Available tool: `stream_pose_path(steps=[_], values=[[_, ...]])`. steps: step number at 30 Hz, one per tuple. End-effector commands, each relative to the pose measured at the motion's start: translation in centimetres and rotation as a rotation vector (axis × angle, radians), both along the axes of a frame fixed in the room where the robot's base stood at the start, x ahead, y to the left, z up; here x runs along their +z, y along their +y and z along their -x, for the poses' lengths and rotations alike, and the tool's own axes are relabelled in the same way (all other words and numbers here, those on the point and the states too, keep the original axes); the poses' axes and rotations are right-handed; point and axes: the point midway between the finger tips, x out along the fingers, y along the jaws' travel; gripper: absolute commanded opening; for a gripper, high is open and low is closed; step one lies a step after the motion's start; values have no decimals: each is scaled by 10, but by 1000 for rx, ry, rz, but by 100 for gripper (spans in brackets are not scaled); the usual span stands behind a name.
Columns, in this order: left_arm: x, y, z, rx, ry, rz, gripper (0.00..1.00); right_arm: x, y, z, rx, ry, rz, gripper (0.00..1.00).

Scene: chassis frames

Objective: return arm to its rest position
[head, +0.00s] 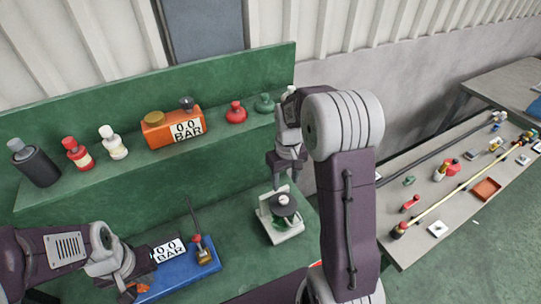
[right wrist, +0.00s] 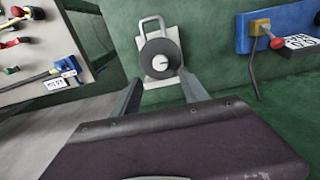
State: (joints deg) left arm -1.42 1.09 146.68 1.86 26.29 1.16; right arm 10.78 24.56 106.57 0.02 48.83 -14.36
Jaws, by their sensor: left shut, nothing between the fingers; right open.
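My right gripper (head: 285,178) is open and empty, pointing down above a white padlock-shaped plate (head: 287,236) with a dark round knob (head: 284,204). In the right wrist view the fingers of my right gripper (right wrist: 161,84) are spread with the plate (right wrist: 150,28) and knob (right wrist: 159,58) beyond and between them. They look apart from it. My left gripper (head: 128,291) is low at the left, shut and empty, beside the blue gauge box (head: 195,269). Its fingertips are hard to make out.
A shelf on the green bench (head: 75,186) holds an orange gauge box (head: 158,134), a dark bottle (head: 37,168), and several red, white and green bottles. A grey table (head: 410,245) at the right carries rods and small parts. The blue box has a red-knobbed valve (head: 197,240).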

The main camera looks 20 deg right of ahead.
Motion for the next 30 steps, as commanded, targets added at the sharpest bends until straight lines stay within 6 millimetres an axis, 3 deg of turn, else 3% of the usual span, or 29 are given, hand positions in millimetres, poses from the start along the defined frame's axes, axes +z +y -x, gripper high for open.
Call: stream_pose_path(steps=[5, 8, 12, 15, 18, 21, 24, 30], values=[[-6, 0, 0, 0, 0, 0, 0, -6, 2, -1, 6, -1, 0, 52], [-35, 0, 0, 0, 0, 0, 0, -18, 16, -4, 46, -41, 7, 52], [-89, 0, 0, 0, 1, 0, 0, -64, 55, 46, 114, -47, -1, 52], [-107, 0, 0, 0, 1, 0, 0, -92, 71, 86, 93, -62, -9, 52], [-110, 0, 0, 0, 0, 0, 0, -111, 77, 119, 37, -68, -14, 52], [-104, 0, 0, 0, 0, 0, 0, -119, 77, 137, -39, -69, -17, 52], [-104, 0, 0, 0, 0, 0, 0, -118, 77, 128, -85, -106, -22, 52], [-104, 0, 0, 0, 0, 0, 0, -118, 77, 128, -88, -104, -21, 52]])
